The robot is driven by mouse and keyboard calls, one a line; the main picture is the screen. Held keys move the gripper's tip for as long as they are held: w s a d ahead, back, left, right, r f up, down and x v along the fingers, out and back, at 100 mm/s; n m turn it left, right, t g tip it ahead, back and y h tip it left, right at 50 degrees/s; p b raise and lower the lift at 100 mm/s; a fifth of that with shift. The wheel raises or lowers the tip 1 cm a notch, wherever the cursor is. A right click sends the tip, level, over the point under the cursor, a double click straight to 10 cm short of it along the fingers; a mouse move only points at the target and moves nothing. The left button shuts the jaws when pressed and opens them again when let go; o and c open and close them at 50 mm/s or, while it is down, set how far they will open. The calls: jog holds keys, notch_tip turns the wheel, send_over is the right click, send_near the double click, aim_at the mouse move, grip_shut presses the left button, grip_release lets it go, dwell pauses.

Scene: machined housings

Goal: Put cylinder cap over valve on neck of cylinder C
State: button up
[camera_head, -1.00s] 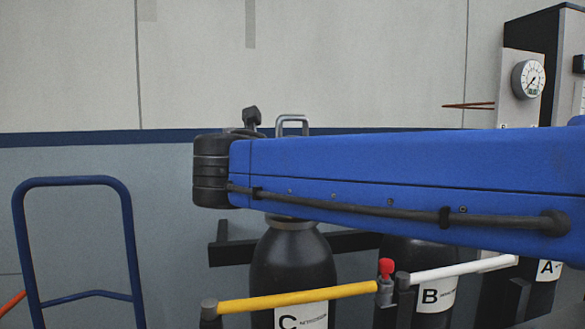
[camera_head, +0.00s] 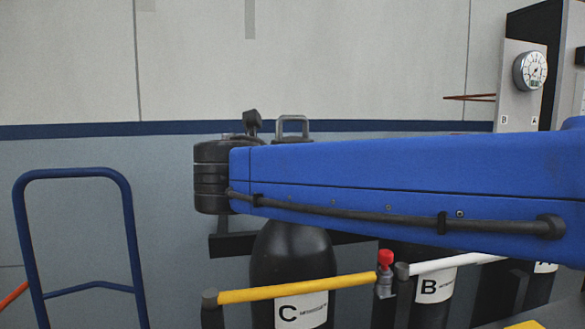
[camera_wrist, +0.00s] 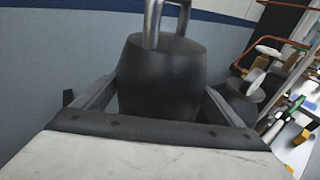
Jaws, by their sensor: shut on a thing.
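The cylinder cap (camera_wrist: 160,75) is dark grey with a metal handle on top; it fills the middle of the wrist view. My gripper (camera_wrist: 165,100) is shut on it, one finger on each side. In the head view only the cap's handle (camera_head: 292,125) shows above my blue arm, which hides the rest and the gripper. Cylinder C (camera_head: 291,263) is black with a white "C" label and stands upright below the arm. Its neck and valve are hidden behind my arm, so I cannot tell whether the cap touches them.
A yellow bar (camera_head: 295,289) crosses in front of cylinder C, with a red-topped latch (camera_head: 385,270) at its right end. Cylinder B (camera_head: 435,287) stands to the right, behind a white bar (camera_head: 450,263). A blue hand-truck frame (camera_head: 75,174) is at left.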

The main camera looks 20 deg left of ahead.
jog(key=o, duration=1.3)
jog(key=shift+f, duration=0.15)
jog(key=s+r, duration=0.1)
jog(key=s, duration=0.4)
jog(key=s+r, duration=0.1)
jog(key=s, duration=1.1)
jog(key=shift+s+r, duration=0.1)
jog(key=shift+r, duration=0.3)
jog(key=shift+s, duration=0.1)
